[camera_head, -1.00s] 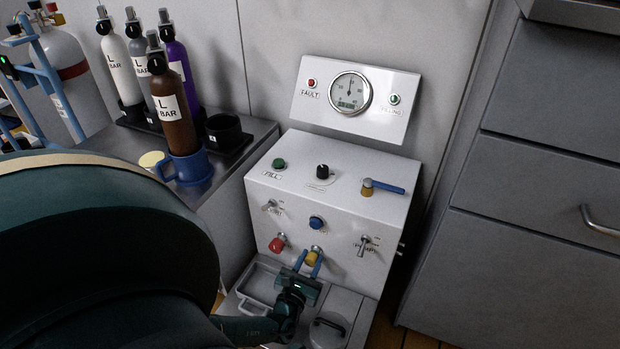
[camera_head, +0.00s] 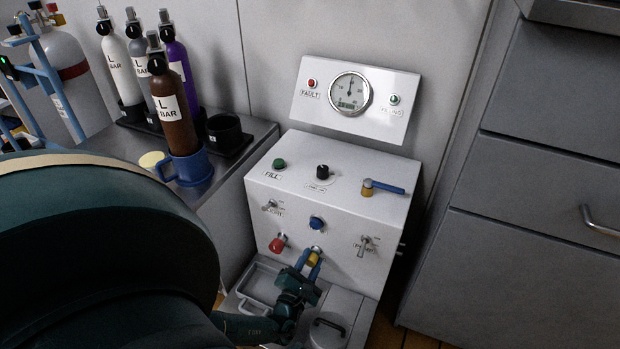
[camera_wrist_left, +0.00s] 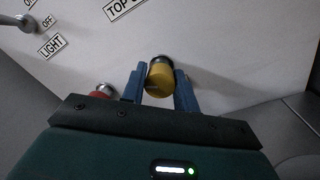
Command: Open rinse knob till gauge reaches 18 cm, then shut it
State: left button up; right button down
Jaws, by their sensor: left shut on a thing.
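A yellow knob (camera_head: 314,258) sits low on the front of the white panel box (camera_head: 335,230). I cannot read a label on it, so I cannot tell whether it is the rinse knob. My left gripper (camera_head: 312,262) is shut on this knob, with a blue finger on each side. In the left wrist view the yellow knob (camera_wrist_left: 160,80) lies between the two fingers. The round gauge (camera_head: 350,92) is on the tilted upright plate behind the box. Its needle points about straight up; its numbers are too small to read. My right gripper is not in view.
A red knob (camera_head: 278,243) is just left of the yellow one, and a blue button (camera_head: 317,223) is above it. A toggle switch (camera_head: 366,244) is to the right. A blue-handled valve (camera_head: 382,187) is on top. Bottles stand on the left counter.

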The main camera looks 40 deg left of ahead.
pick_arm(q)
jog(key=m, duration=0.6)
jog(key=shift+w, duration=0.15)
jog(key=m, duration=0.3)
jog(key=shift+m+p, duration=0.3)
jog(key=shift+p, duration=0.05)
jog(key=shift+m, duration=1.1)
jog(key=shift+m+t+h, duration=0.3)
jog(key=shift+m+h, duration=0.1)
jog(key=shift+m, duration=0.4)
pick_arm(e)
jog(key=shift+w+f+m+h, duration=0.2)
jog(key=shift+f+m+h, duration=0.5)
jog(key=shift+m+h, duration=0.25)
pick_arm(q)
jog(key=o, duration=1)
jog(key=shift+c, duration=0.2)
jog(key=shift+f, duration=0.1)
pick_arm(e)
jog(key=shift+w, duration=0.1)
